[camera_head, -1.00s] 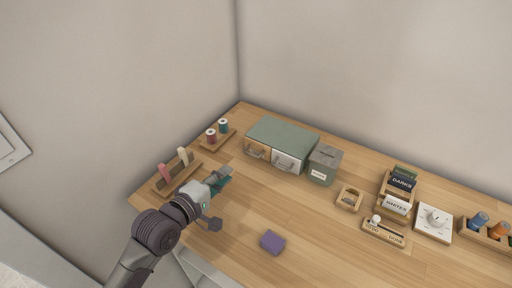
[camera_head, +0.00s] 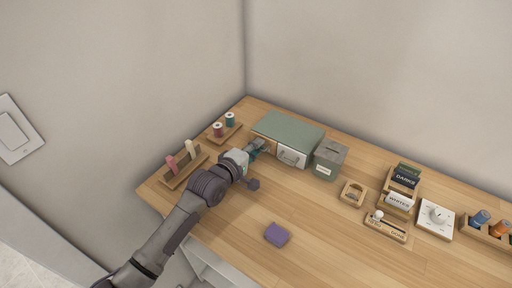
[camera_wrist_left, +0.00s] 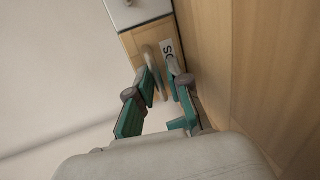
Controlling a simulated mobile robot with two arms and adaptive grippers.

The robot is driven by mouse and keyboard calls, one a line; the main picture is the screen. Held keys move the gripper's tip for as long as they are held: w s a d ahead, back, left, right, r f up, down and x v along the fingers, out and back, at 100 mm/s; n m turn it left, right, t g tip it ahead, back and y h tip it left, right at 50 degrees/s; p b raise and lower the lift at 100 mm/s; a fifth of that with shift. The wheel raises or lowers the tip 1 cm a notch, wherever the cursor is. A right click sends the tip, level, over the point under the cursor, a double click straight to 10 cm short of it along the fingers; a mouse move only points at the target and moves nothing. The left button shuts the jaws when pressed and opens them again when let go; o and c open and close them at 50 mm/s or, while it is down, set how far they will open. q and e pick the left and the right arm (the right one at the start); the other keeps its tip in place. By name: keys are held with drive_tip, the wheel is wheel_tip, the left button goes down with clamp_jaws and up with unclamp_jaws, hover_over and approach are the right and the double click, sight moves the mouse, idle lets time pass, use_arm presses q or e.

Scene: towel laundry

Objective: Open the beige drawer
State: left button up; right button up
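The beige drawer (camera_wrist_left: 133,42) is the left one of two drawers in a small cabinet with a green top (camera_head: 290,130). In the head view my left gripper (camera_head: 262,147) is in front of it and hides most of it. The left wrist view shows its wooden front, a label and a pale bar handle (camera_wrist_left: 152,62). The two teal fingers of my left gripper reach to the front, apart, one on each side of the handle. I cannot tell whether they touch it. The drawer looks closed. My right gripper is not in view.
The white drawer (camera_head: 292,157) is beside the beige one, and a grey-green box (camera_head: 329,160) stands to its right. Spool and peg holders (camera_head: 184,168) stand on the left. A purple block (camera_head: 277,234) lies nearer the front edge. The middle of the table is mostly clear.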

use_arm(q)
clamp_jaws()
